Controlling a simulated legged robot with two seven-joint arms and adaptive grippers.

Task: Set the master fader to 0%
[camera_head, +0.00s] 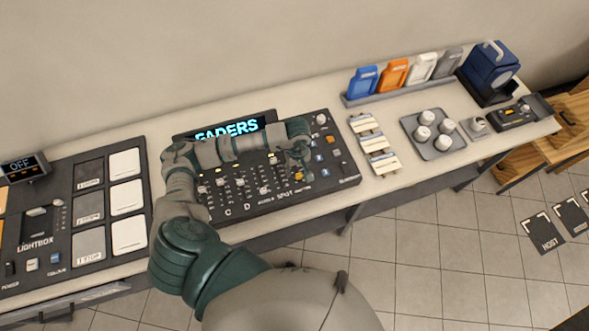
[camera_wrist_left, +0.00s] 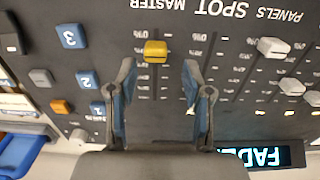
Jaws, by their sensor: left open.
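The yellow master fader knob (camera_wrist_left: 155,51) sits in its slot near the 0% end of its scale, slightly to the scale's inner side of the printed 0% mark, in the upside-down left wrist view. It also shows in the head view (camera_head: 298,177) at the console's lower right. My left gripper (camera_wrist_left: 158,67) is open. Its two blue-grey fingers lie either side of the slot line, with the knob just beyond their tips; I see no contact. In the head view the left gripper (camera_head: 297,160) hangs over the fader console (camera_head: 340,160). My right gripper is not in view.
White and grey fader knobs (camera_wrist_left: 273,47) stand beside the master fader. Blue numbered buttons (camera_wrist_left: 70,37) and an orange button (camera_wrist_left: 61,106) lie on its other side. A FADERS screen (camera_head: 228,129) stands behind. A lightbox panel (camera_head: 75,215) is to the left.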

